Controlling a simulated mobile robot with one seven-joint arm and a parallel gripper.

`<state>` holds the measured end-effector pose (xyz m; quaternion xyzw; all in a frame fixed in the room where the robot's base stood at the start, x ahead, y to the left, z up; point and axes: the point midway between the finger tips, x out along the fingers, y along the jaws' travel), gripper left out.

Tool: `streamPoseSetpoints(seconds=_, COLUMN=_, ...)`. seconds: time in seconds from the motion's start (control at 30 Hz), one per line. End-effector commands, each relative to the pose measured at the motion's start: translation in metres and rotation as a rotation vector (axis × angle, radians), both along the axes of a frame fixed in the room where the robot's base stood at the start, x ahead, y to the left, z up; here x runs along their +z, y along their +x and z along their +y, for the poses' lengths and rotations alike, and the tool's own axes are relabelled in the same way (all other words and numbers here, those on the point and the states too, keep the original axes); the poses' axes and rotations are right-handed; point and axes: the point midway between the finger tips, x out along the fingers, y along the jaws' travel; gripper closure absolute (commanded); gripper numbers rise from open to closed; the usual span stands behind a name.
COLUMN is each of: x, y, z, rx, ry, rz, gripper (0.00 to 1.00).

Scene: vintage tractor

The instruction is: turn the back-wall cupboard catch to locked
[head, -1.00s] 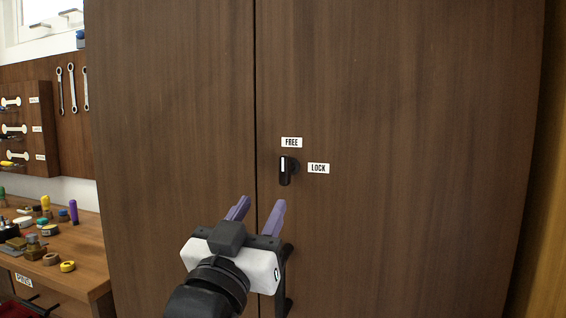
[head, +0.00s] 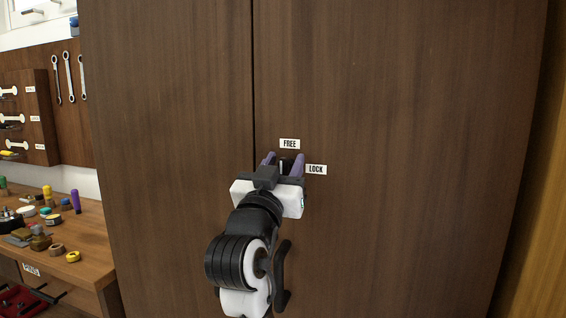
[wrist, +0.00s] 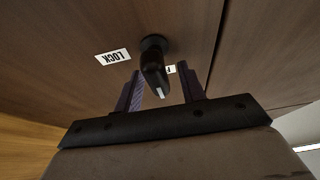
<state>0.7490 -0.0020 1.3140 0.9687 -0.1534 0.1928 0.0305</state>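The black cupboard catch (wrist: 153,62) sticks out from the brown cupboard door (head: 400,130) in the wrist view. In the head view only part of it shows behind my gripper (head: 283,161). Its white mark lines up towards the FREE label (head: 289,144); the LOCK label (head: 316,169) is to the right. My gripper is open, with its purple fingers on either side of the catch, as the wrist view (wrist: 160,78) also shows. A gap shows between each finger and the catch; I cannot tell if either touches.
A black door handle (head: 283,277) stands out below the catch, close to my arm. A workbench (head: 85,262) with several small items is at the left, below a panel of hanging wrenches (head: 69,77). The door around the labels is clear.

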Motion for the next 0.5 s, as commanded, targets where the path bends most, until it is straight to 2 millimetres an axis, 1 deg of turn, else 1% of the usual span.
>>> streamPoseSetpoints(seconds=0.13, x=-0.0002, y=-0.0001, z=0.0000, rx=0.000, ry=0.000, rz=0.000, gripper=0.60)
streamPoseSetpoints(seconds=0.17, x=-0.0002, y=-0.0002, z=0.0001, rx=0.000, ry=0.000, rz=0.000, gripper=0.63)
streamPoseSetpoints(seconds=0.43, x=-0.0003, y=-0.0004, z=0.0001, rx=0.000, ry=0.000, rz=0.000, gripper=0.98)
streamPoseSetpoints(seconds=0.47, x=-0.0003, y=-0.0004, z=0.0001, rx=0.000, ry=0.000, rz=0.000, gripper=1.00)
streamPoseSetpoints(seconds=0.5, x=-0.0003, y=-0.0004, z=0.0001, rx=0.000, ry=0.000, rz=0.000, gripper=1.00)
